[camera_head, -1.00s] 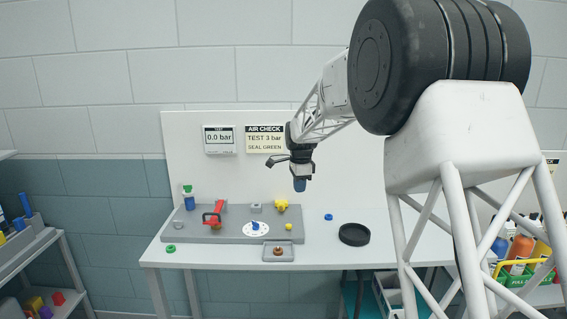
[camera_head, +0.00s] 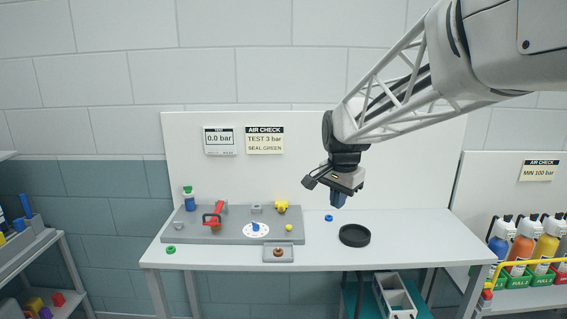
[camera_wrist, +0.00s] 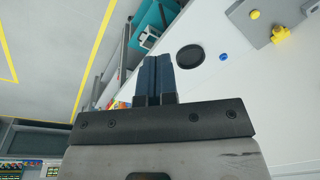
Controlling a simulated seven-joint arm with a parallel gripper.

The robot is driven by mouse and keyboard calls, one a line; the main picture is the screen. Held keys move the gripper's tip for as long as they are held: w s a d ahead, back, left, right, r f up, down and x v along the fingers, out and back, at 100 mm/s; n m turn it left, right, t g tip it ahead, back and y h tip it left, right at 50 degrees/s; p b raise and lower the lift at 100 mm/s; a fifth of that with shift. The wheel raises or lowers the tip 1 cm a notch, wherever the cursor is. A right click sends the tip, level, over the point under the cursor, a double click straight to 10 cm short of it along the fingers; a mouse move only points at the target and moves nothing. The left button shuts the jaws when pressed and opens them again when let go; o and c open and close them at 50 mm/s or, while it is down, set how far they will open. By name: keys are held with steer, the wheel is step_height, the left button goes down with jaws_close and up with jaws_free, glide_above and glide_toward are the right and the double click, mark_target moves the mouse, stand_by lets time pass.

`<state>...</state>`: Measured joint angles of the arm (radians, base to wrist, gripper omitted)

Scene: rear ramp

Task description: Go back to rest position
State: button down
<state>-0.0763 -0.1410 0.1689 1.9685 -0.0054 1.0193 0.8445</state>
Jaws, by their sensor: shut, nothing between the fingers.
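My gripper (camera_head: 338,201) hangs above the right part of the white workbench (camera_head: 330,258), pointing down, with nothing under its fingers but air. In the wrist view my gripper (camera_wrist: 153,62) shows two blue fingers side by side, shut and empty. In the head view my arm reaches in from the upper right.
A black round dish (camera_head: 354,235) and a blue ring (camera_head: 328,217) lie on the bench near my gripper. A grey board (camera_head: 190,234) holds a red-handled part (camera_head: 213,216), a white dial (camera_head: 256,229) and yellow pieces. Bottles (camera_head: 523,245) stand at right. A backboard (camera_head: 400,165) rises behind.

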steer(key=s+d+f+n, duration=0.1)
steer(key=s+f+n, duration=0.1)
steer(key=s, duration=0.8)
steer(key=s+d+f+n, duration=0.2)
steer(key=s+n, duration=0.1)
steer(key=s, duration=0.8)
steer(key=s+d+f+n+t, duration=0.1)
steer(key=s+d+f+n, duration=0.1)
steer(key=s, duration=0.9)
steer(key=shift+s+f+n, duration=0.25)
steer(key=shift+f+n, duration=0.1)
steer(key=shift+n, duration=0.45)
